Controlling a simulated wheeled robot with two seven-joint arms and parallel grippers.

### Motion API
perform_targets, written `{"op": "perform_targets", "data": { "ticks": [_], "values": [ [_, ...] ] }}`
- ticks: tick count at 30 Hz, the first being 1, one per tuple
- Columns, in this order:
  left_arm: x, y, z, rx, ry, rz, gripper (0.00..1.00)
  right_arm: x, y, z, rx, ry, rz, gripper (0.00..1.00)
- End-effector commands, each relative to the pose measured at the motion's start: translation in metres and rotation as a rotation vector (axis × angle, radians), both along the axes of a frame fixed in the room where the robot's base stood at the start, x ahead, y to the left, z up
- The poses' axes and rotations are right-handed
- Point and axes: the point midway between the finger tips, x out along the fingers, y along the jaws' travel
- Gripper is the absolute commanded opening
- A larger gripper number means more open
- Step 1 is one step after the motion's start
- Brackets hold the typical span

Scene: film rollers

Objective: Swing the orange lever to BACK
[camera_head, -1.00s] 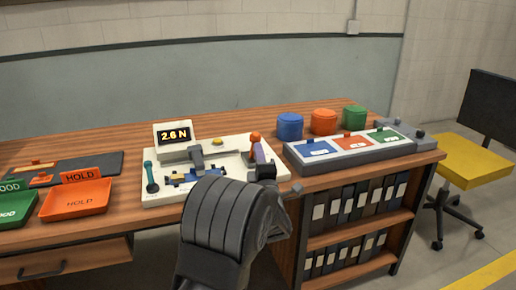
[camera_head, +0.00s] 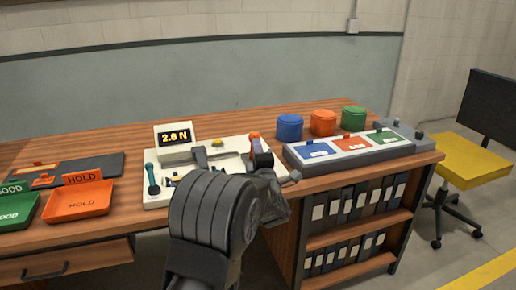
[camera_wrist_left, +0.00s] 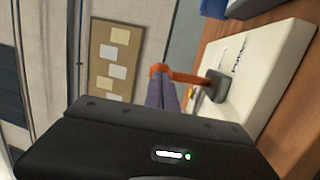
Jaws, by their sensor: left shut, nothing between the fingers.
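The orange lever (camera_head: 253,135) stands at the right side of the white test panel (camera_head: 158,200), partly hidden in the head view by my gripper. In the left wrist view the orange lever (camera_wrist_left: 186,75) runs from a dark pivot block (camera_wrist_left: 216,86) to a knob at its free end. My left gripper (camera_head: 257,146) is shut and empty. In the left wrist view its purple-grey fingers (camera_wrist_left: 160,80) reach to the knob end of the lever, close beside it or touching; I cannot tell which. Lettering by the lever is too small to read. My right gripper is not in view.
The panel also carries a teal-handled lever (camera_head: 151,172) and a display (camera_head: 175,137) reading 2.6 N. A grey block with blue, orange and green plates (camera_head: 350,146) lies to the right. Orange HOLD (camera_head: 80,201) and green GOOD (camera_head: 15,208) trays lie left.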

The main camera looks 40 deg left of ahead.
Motion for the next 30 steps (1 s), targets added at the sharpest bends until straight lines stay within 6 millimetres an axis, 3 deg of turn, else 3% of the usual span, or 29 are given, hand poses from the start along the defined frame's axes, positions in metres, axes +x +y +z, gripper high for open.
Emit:
{"op": "perform_targets", "data": {
  "ticks": [1,5,11,21,24,30],
  "values": [
    [0.001,0.004,0.011,-0.024,0.011,0.002,0.0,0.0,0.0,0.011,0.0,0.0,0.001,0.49],
    [0.006,0.012,0.021,-0.101,0.064,0.003,0.0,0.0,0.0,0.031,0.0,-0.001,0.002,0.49],
    [0.018,0.029,0.036,-0.242,0.164,0.004,0.0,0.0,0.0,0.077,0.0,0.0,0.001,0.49],
    [0.037,0.055,0.046,-0.469,0.326,0.002,0.0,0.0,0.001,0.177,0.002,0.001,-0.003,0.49],
    [0.041,0.06,0.043,-0.524,0.363,0.002,0.0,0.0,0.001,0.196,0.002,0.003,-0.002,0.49],
    [0.046,0.068,0.035,-0.557,0.391,0.002,0.0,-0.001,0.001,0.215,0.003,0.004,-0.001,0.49]
  ]
}}
